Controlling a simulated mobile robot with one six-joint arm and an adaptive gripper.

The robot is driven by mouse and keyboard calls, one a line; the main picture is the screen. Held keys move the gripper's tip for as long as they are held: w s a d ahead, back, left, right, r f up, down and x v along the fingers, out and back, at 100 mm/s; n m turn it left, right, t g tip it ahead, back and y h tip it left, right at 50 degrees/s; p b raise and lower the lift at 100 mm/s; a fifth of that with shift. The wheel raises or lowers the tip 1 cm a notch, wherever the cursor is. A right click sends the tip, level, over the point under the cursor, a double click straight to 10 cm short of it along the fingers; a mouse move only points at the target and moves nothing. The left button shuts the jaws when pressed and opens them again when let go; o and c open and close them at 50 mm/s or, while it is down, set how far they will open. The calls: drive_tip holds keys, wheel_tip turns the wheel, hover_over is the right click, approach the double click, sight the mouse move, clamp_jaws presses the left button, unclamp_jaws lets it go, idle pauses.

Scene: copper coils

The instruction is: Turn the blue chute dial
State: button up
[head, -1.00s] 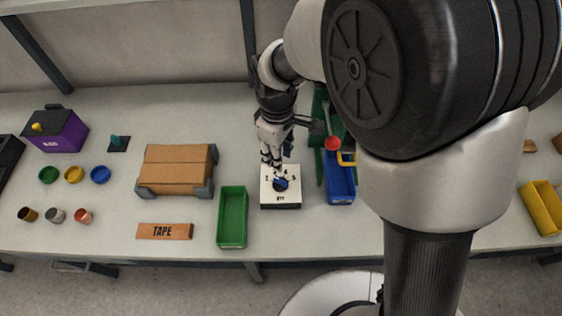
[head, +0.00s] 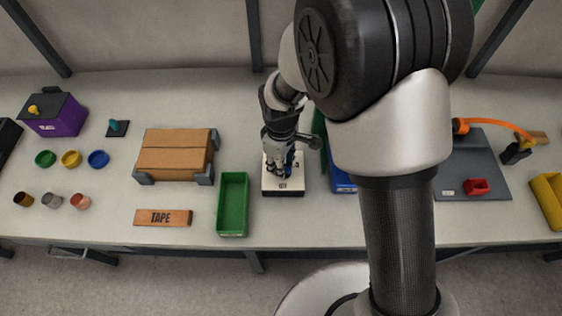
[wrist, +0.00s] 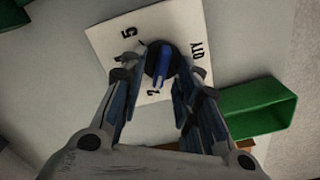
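The dial is a round black knob with a blue bar grip (wrist: 162,66), set on a white box (wrist: 108,42) marked "QTY", "5" and "2" in the wrist view. In the head view the white box (head: 270,188) stands on the table, and my gripper hides most of the dial. My gripper (head: 283,172) points down over the box. In the wrist view its two fingers (wrist: 157,84) are spread, one on each side of the dial, with gaps visible between them and the blue grip. How close the tips are in height is hard to tell.
A green bin (head: 232,210) stands just left of the white box, and a blue bin (head: 343,182) to its right, partly behind my arm. A cardboard box (head: 175,155) and an orange TAPE block (head: 163,217) are further left. A grey mat (head: 470,150) lies at right.

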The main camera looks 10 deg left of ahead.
clamp_jaws()
idle(0.5)
drive_tip(key=m, duration=0.4)
drive_tip(key=shift+w+p, duration=0.15)
drive_tip(key=shift+p, duration=0.25)
drive_tip(key=shift+d+m, duration=0.15)
drive_tip(key=shift+m, duration=1.85)
unclamp_jaws()
